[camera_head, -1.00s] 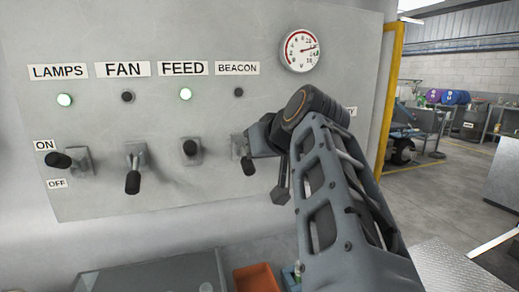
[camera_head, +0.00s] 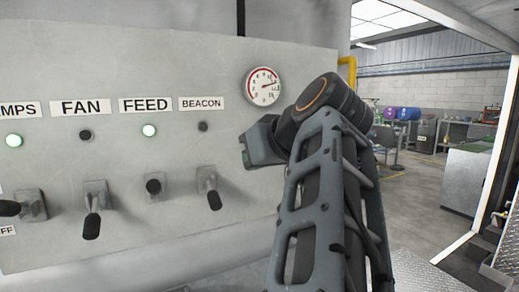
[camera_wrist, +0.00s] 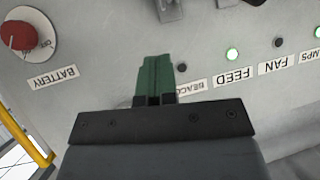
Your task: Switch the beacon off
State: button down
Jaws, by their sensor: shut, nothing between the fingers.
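The beacon lever (camera_head: 209,188) on the grey panel points down under the BEACON label (camera_head: 201,103). Its indicator lamp (camera_head: 203,127) is dark. My gripper (camera_head: 246,158) is up and to the right of the lever, apart from it in the head view. In the wrist view, which is upside down, my gripper's green fingers (camera_wrist: 157,62) are together and empty, in front of the panel and partly covering the BEACON label (camera_wrist: 190,88). The dark beacon lamp (camera_wrist: 181,67) shows beside the fingers.
The FAN lever (camera_head: 93,208) points down with a dark lamp; the FEED lever (camera_head: 153,187) points outward with a green lamp. The LAMPS lever (camera_head: 25,206) is at the left edge. A red battery knob (camera_wrist: 18,34) and a gauge (camera_head: 263,87) are on the panel.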

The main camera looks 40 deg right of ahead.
jog(key=shift+v, duration=1.45)
